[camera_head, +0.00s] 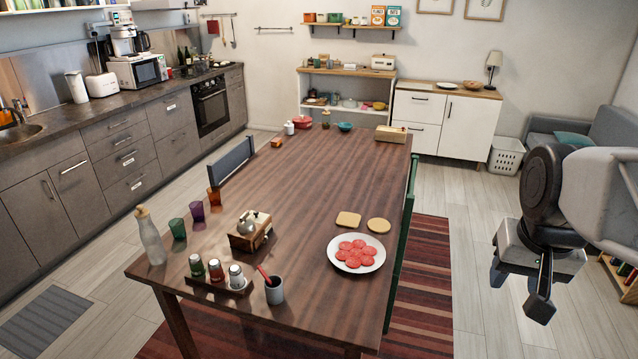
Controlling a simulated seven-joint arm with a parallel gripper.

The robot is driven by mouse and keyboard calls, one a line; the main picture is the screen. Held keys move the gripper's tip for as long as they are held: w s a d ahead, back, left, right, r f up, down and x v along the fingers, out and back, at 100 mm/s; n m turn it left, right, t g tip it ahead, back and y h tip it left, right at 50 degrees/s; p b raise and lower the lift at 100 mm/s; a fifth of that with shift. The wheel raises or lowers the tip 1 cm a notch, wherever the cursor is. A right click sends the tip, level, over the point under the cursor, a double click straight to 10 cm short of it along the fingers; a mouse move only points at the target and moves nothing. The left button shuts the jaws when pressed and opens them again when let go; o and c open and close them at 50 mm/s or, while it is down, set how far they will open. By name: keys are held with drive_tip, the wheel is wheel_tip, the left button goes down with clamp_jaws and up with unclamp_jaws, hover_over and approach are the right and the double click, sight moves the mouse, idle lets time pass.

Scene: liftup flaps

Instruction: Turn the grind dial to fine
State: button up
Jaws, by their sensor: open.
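A small wooden box with a rounded metal top (250,231), which looks like a hand grinder, stands on the near left part of the dining table (300,185). A grind dial and its setting are too small to make out on it. My gripper (519,288) hangs at the right of the view, beyond the table's right edge and well apart from the grinder. Its jaws are open and nothing shows between them.
Near the grinder stand a clear bottle (150,238), coloured glasses (177,228), a tray of jars (217,284) and a cup with a red utensil (274,291). A plate of red slices (356,253) lies to the right. The table's middle is clear.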

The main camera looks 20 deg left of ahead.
drive_tip(key=w+a+r+g, duration=0.1)
drive_tip(key=w+a, duration=0.9)
drive_tip(key=w, duration=0.3)
drive_tip(key=w+a+r, duration=0.1)
drive_tip(key=w+a, duration=0.8)
drive_tip(key=w, duration=0.5)
drive_tip(key=g, duration=0.1)
hover_over(256, 212)
drive_tip(key=shift+n, duration=0.4)
drive_tip(key=f, duration=2.6)
drive_tip(key=shift+d, duration=0.2)
drive_tip(key=shift+a+f, duration=0.3)
drive_tip(key=shift+f, duration=0.15)
drive_tip(key=shift+f, duration=3.75)
